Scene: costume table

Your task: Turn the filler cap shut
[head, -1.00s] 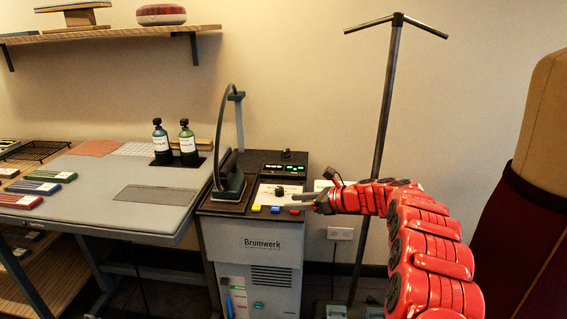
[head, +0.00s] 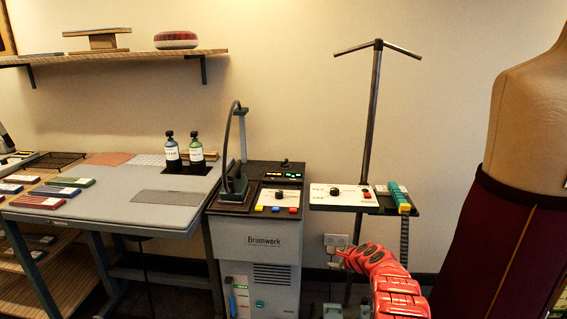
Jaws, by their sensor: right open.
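The grey Brumwerk machine (head: 262,241) stands right of the work table. A small dark round part (head: 285,163) sits at the back of its top, and a dark knob (head: 278,195) sits on its white front panel. I cannot tell which part is the filler cap, or whether it is turned shut. My right gripper (head: 337,258) is open and appears empty, low down to the right of the machine and apart from it. Its fingers are small in the picture. My left gripper is out of view.
An iron (head: 234,188) with a raised hose rests on the machine's left top. A small shelf (head: 362,208) with a white dial panel (head: 338,195) is fixed by the pole stand (head: 371,120). A dress form (head: 510,210) fills the right. Two bottles (head: 184,153) stand on the table (head: 110,208).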

